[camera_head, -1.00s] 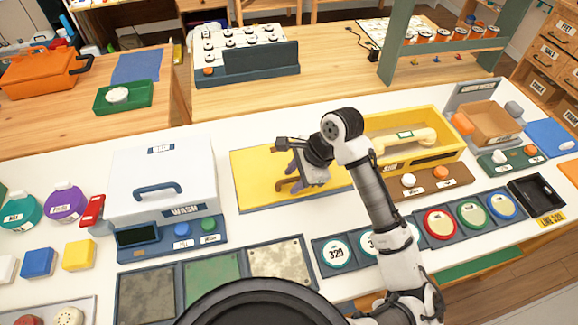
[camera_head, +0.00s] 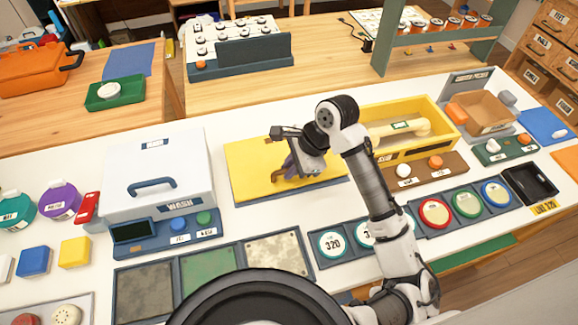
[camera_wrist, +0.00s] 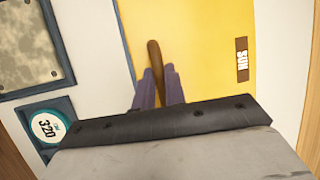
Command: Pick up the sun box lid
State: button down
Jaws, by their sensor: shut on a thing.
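The sun box lid is a flat yellow panel (camera_head: 252,180) with a blue-grey border, lying at the middle of the white counter. In the wrist view the lid (camera_wrist: 205,75) carries a brown "SUN" label and a brown bar handle (camera_wrist: 154,50). My gripper (camera_head: 289,171) is over the lid. Its purple fingers (camera_wrist: 158,74) are shut on the handle, one on each side. I cannot tell whether the lid is off the surface. The yellow box marked SUN (camera_head: 440,146) stands open to the right, with a pale yellow handset-like piece inside.
A white WASH box (camera_head: 150,170) stands close left of the lid. Textured panels (camera_head: 210,275) and round number discs (camera_head: 332,243) lie along the front. A brown button panel (camera_head: 420,170) sits before the yellow box. A green frame (camera_head: 385,50) rises behind.

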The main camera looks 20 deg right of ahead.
notch_tip(320, 180, up, 27)
jog(key=b, duration=0.1)
jog(key=shift+r, duration=0.15)
